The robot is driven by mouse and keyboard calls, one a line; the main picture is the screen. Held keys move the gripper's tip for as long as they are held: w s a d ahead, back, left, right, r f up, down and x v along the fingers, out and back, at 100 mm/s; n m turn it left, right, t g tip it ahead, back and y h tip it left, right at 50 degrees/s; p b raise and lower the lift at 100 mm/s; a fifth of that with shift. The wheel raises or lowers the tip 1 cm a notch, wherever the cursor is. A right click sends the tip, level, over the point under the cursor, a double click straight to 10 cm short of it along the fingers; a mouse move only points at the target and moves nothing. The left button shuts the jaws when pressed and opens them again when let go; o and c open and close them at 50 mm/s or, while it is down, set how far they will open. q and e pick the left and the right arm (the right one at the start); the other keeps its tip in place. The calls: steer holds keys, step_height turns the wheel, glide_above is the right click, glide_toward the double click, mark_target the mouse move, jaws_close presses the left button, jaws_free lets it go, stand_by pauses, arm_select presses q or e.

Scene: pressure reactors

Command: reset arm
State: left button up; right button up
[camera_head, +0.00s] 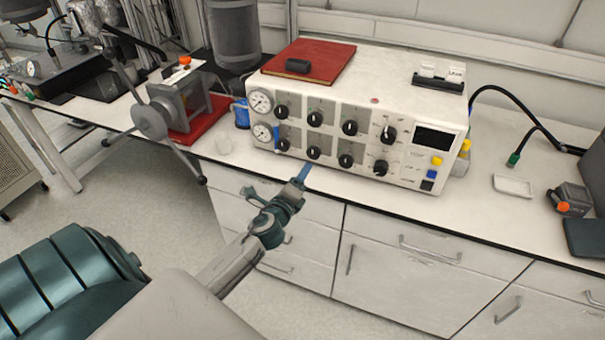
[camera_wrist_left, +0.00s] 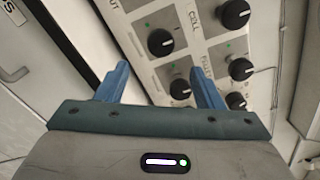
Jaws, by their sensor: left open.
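My left arm comes in from the lower left in the head view, and its gripper (camera_head: 298,177) is in front of the bench edge, below the front panel of the white control box (camera_head: 330,95). In the left wrist view the two blue fingers of the left gripper (camera_wrist_left: 160,88) stand apart with nothing between them. The box's panel with black knobs (camera_wrist_left: 160,42) lies beyond the fingertips. I cannot tell whether the fingertips touch anything. My right gripper is in neither view.
The white bench (camera_head: 480,220) carries the box, with a red book (camera_head: 315,58) on top. A valve stand on a red base (camera_head: 185,105) is to the left. A small white dish (camera_head: 513,186) and a dark device (camera_head: 570,198) are at right. Drawers (camera_head: 400,275) line the front below.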

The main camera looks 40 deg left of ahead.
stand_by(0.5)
arm_select(q)
steer(key=s+f+n+g, duration=0.3)
steer(key=s+f, duration=0.2)
steer(key=f, duration=0.7)
steer(key=s+f+n+g+h, duration=0.1)
steer(key=s+f+n+g, duration=0.3)
steer(key=f, duration=0.9)
steer(key=s+f+n+g, duration=0.25)
steer(key=s+f, duration=0.45)
steer(key=f, duration=0.5)
steer(key=s+d+f+n+g, duration=0.2)
steer(key=s+f, duration=0.4)
steer(key=s, duration=0.5)
steer(key=s+d+f+n+g+h, duration=0.1)
steer(key=s+f+n, duration=0.4)
steer(key=s, duration=0.6)
steer(key=s+d+f+n+g+h, duration=0.1)
steer(key=s+d+f+n+g, duration=0.3)
steer(key=s+f, duration=0.5)
steer(key=s+d, duration=0.1)
steer(key=s, duration=0.2)
steer(key=shift+d+f, duration=0.25)
steer(key=shift+d, duration=0.1)
